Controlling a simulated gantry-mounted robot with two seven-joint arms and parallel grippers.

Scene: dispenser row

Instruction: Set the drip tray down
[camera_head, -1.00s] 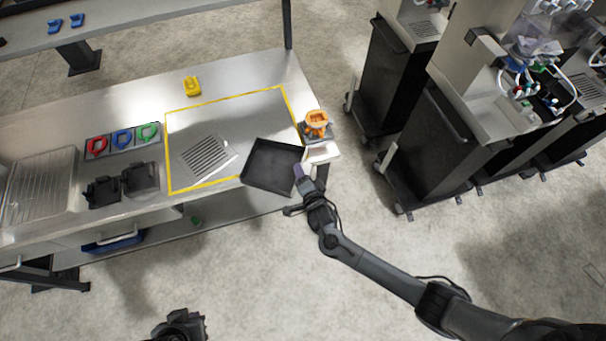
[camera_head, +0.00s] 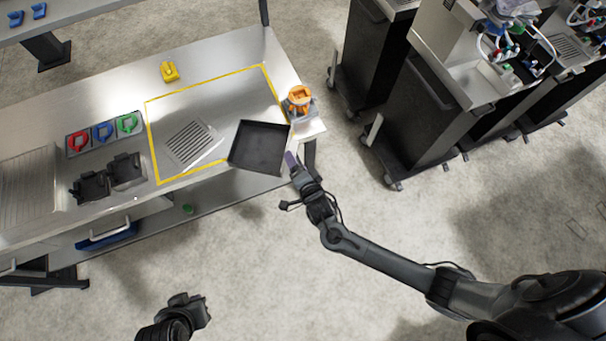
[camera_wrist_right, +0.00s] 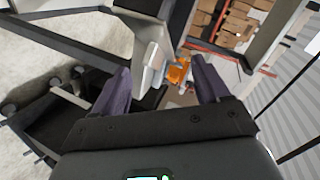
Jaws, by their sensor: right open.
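The drip tray (camera_head: 260,147) is a black, square, shallow tray at the table's front right in the head view. It appears to lie flat and empty, across the right front part of the yellow outline and near the table's front edge. My right gripper (camera_head: 291,160) is just off the tray's right side. In the right wrist view, its purple fingers (camera_wrist_right: 162,88) are apart with nothing gripped between them. My left gripper (camera_head: 188,308) is low in the head view, over the floor and away from the table; its jaws are unclear.
A slotted metal grate (camera_head: 190,143) lies inside the outline, left of the tray. An orange item (camera_head: 300,97) stands at the table's right end. Red, blue and green handled pieces (camera_head: 103,132) sit left. Dark wheeled cabinets (camera_head: 415,120) stand across the floor at right.

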